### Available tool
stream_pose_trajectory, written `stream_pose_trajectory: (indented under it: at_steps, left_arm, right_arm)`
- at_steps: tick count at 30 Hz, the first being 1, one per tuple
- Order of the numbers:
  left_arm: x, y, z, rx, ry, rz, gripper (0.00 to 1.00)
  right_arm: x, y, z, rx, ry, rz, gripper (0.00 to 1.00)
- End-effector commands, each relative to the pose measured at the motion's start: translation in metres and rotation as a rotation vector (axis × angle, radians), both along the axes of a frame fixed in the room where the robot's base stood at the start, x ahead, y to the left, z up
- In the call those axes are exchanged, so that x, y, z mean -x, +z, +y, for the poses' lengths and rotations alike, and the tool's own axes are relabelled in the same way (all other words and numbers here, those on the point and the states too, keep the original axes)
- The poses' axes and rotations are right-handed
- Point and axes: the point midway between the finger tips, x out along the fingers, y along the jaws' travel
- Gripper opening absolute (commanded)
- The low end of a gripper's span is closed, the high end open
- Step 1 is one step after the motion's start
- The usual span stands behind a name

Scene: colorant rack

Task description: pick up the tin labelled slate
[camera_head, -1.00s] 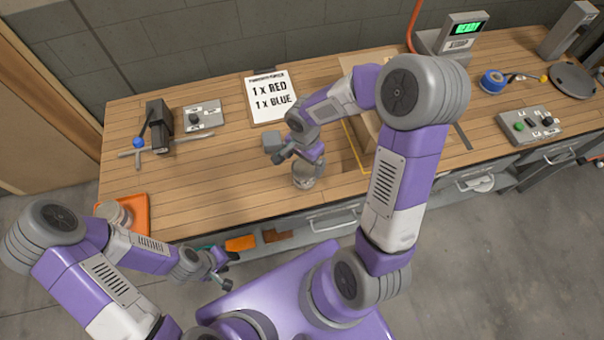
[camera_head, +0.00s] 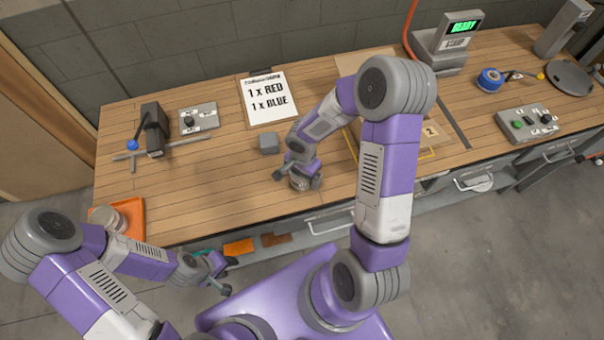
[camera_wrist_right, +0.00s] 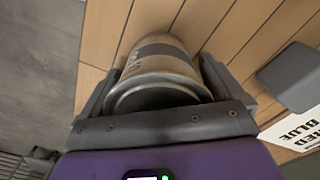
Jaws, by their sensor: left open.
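A grey tin (camera_head: 298,183) stands near the bench's front edge in the head view. In the right wrist view the tin (camera_wrist_right: 158,75) fills the space between the fingers; its sideways lettering is too blurred to read. My right gripper (camera_head: 297,179) is low around the tin, one finger on each side, and looks open; the wrist view (camera_wrist_right: 160,85) does not clearly show contact. My left gripper (camera_head: 226,275) is open and empty in front of the bench, away from the tin.
An orange tray (camera_head: 133,208) holding a pale tin (camera_head: 106,217) is at the front left. A grey block (camera_head: 269,143) stands behind my right gripper. A clipboard (camera_head: 264,99) reads 1 x RED, 1 x BLUE. The bench left of the tin is clear.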

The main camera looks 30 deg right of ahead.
Motion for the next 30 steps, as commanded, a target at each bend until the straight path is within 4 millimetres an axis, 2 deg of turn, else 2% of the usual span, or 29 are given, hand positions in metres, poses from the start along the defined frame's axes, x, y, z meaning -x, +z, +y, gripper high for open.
stream_pose_trajectory:
  at_steps: [1,9,10,16,19,30]
  left_arm:
    - [0.0,0.0,0.0,0.0,0.0,0.0,0.43]
    - [0.0,0.0,0.0,0.0,0.0,0.0,0.43]
    - [0.0,0.0,0.0,0.0,0.0,0.0,0.43]
    - [0.0,0.0,0.0,0.0,0.0,0.0,0.43]
    - [0.0,0.002,0.0,0.0,0.0,0.0,0.43]
    - [0.0,0.014,0.0,0.0,0.0,0.0,0.43]
  right_arm:
    - [0.0,0.0,0.0,0.0,0.0,0.0,0.86]
    - [0.0,0.0,0.0,0.0,0.001,0.0,0.45]
    - [0.0,0.001,0.0,0.001,0.001,-0.001,0.42]
    - [0.0,0.001,0.0,0.001,0.001,-0.001,0.42]
    - [-0.001,0.008,0.0,0.001,0.002,-0.003,0.42]
    - [-0.001,0.079,0.0,0.001,0.001,-0.005,0.42]
